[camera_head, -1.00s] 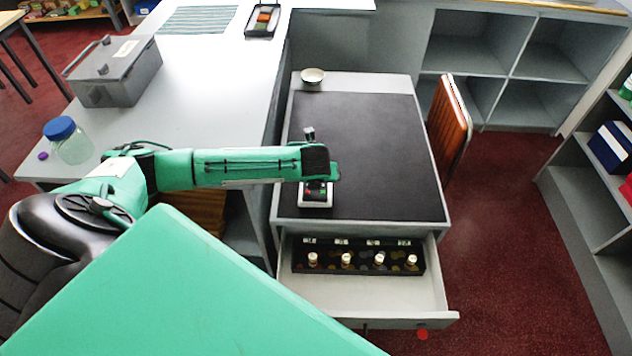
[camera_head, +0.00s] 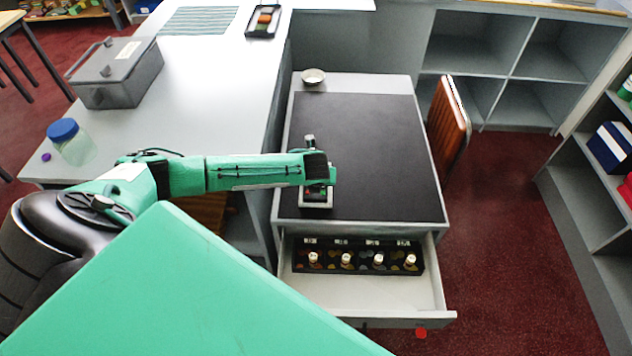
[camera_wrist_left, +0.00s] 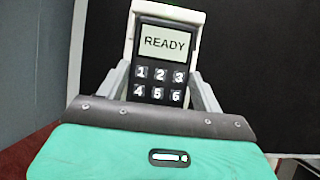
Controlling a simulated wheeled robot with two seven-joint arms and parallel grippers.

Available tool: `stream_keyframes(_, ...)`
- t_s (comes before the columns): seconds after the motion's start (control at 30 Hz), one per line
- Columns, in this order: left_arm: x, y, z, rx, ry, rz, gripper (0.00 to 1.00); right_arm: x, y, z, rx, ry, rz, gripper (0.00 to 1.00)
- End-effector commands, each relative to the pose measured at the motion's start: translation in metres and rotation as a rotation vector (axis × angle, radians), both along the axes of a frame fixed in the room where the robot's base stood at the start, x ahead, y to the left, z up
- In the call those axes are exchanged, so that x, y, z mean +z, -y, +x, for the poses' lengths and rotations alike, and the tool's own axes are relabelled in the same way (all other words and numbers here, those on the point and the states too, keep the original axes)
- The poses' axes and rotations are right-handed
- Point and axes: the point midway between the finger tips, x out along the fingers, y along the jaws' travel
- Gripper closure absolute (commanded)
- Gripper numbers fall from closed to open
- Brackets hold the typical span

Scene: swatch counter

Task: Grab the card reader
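The card reader (camera_head: 316,198) is a small dark keypad device with a pale casing. It sits on the black top of the drawer cabinet, near its front left, partly hidden by my left gripper. In the left wrist view its screen reads READY above number keys (camera_wrist_left: 163,72). My left gripper (camera_head: 318,180) is low over it. The fingers (camera_wrist_left: 162,82) stand on either side of the reader, seemingly open around it; contact is hard to make out. My right gripper is not in view.
The drawer (camera_head: 430,290) below is pulled open and holds a black rack (camera_head: 300,268) with several bottles. A small bowl (camera_head: 313,76) stands at the cabinet's back edge. A grey box (camera_head: 118,85) and a blue-lidded jar (camera_head: 75,148) stand on the white counter.

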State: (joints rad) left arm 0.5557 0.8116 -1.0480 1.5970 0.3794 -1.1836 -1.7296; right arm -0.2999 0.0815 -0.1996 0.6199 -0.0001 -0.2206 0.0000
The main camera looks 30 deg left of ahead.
Motion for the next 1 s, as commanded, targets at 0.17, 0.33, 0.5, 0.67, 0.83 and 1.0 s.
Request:
stream_keyframes(0.17,0.001,0.000,0.001,0.000,0.002,-0.001,0.65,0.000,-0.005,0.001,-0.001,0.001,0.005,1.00)
stream_keyframes(0.33,0.003,0.000,0.001,0.000,0.002,0.000,0.65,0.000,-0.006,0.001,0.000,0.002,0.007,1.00)
stream_keyframes(0.5,0.018,0.000,0.002,0.000,0.004,-0.002,0.65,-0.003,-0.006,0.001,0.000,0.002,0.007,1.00)
stream_keyframes(0.67,0.048,-0.001,0.002,0.000,0.006,0.000,0.65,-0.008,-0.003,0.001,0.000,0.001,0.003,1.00)
stream_keyframes(0.83,0.095,-0.001,0.002,0.000,0.008,0.000,0.65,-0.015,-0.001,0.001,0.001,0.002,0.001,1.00)
stream_keyframes(1.0,0.143,0.000,0.002,0.000,0.008,0.000,0.65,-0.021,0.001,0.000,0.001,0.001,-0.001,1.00)
